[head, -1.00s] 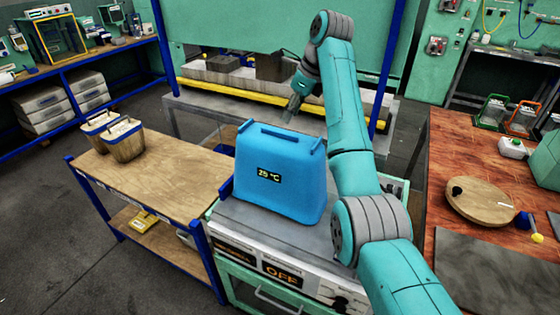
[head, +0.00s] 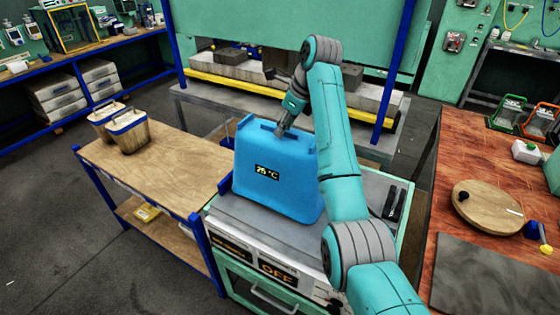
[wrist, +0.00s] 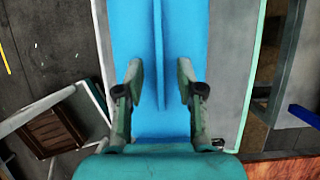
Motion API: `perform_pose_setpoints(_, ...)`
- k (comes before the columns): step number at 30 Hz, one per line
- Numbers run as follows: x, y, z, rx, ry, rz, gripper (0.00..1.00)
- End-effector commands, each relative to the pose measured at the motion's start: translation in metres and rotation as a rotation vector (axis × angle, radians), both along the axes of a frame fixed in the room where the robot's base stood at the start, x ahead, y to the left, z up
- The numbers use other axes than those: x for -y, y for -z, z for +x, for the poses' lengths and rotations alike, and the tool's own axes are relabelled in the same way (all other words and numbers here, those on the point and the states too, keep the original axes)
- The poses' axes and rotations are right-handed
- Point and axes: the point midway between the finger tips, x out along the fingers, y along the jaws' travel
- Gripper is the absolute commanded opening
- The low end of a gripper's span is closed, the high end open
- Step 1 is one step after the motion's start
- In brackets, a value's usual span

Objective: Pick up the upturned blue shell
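The upturned blue shell (head: 275,190) stands on the grey top of the heater unit (head: 350,205), with a "°C" readout on its front. A raised rib runs along its top. My gripper (head: 279,133) is at the top of the shell, at the rib. In the wrist view the blue shell (wrist: 185,25) lies below my gripper (wrist: 160,80). The two fingers are spread apart, with the thin rib between them and blue showing on both sides of it. Whether the fingertips touch the shell's top cannot be told.
A wooden-topped cart (head: 165,170) with two buckets (head: 126,131) stands at the left. A press bed (head: 290,85) is behind. A red-brown table (head: 460,160) with a round wooden board (head: 488,207) is at the right. Black-handled tools (head: 394,203) lie right of the shell.

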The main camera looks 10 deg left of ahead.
Motion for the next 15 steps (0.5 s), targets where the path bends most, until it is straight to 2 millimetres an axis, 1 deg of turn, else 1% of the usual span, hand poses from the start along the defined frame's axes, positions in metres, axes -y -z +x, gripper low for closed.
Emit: perform_pose_setpoints(15,0.0002,0.0049,0.0001,0.0,0.0,0.0,0.38)
